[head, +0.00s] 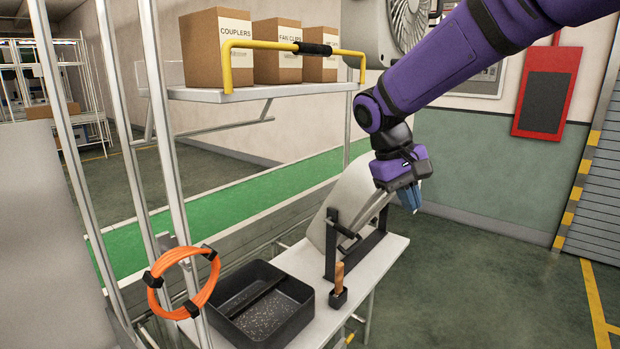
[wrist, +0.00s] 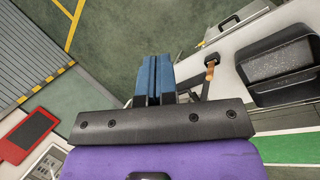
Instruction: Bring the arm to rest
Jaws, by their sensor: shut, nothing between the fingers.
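My gripper (head: 411,198) hangs at the end of my purple arm, above the right end of the white table in the head view. Its blue fingers point down and are closed together with nothing between them. The fingers also show side by side in the wrist view (wrist: 152,80). In the head view the gripper overlaps a pale curved panel held in a black stand (head: 329,252). I cannot tell from this view whether it touches the panel or the stand.
On the table (head: 384,261) are a black two-part tray (head: 262,330) and a wooden-handled tool in a small black holder (head: 338,298). An orange cable coil (head: 157,290) hangs on the left post. Boxes (head: 216,48) stand on the shelf. Open floor (head: 480,275) lies right.

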